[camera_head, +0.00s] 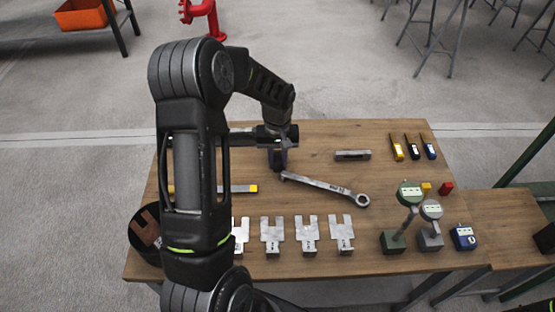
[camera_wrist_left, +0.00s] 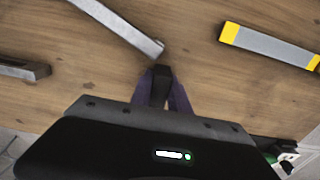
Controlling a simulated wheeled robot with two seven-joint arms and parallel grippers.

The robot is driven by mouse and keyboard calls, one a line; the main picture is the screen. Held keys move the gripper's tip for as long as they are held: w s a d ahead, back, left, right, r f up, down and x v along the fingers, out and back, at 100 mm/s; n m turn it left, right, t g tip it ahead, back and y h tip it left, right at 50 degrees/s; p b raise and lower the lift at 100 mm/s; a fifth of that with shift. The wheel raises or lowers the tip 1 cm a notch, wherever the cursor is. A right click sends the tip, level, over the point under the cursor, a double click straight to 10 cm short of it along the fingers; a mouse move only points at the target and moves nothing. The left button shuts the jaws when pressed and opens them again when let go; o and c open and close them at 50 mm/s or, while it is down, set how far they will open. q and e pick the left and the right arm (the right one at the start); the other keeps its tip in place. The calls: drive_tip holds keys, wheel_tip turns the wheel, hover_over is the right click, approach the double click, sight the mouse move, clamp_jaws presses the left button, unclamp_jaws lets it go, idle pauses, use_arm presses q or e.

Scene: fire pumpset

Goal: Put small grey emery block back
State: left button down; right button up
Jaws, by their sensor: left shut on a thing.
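My left gripper (camera_head: 278,166) is above the middle of the wooden table (camera_head: 375,205), pointing down beside the jaw end of a wrench. In the left wrist view its two fingers (camera_wrist_left: 164,92) are shut on a small dark grey block (camera_wrist_left: 161,82), which I take for the small grey emery block. The fingers cover most of its sides. I cannot tell whether it touches the table. In the head view the block is too small and shadowed to make out. My right gripper is not in view.
The wrench (camera_head: 325,188) lies right of the gripper, a grey bar (camera_head: 353,155) behind it, and a yellow-ended bar (camera_head: 238,188) to the left. Several metal plates (camera_head: 309,233) line the front. Dial gauges (camera_head: 432,225) stand at right.

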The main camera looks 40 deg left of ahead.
sight(278, 158)
use_arm(q)
drive_tip(key=c, duration=1.3)
unclamp_jaws()
drive_tip(key=shift+o, duration=0.2)
wheel_tip(278, 158, up, 12)
drive_tip(key=shift+p, duration=0.4)
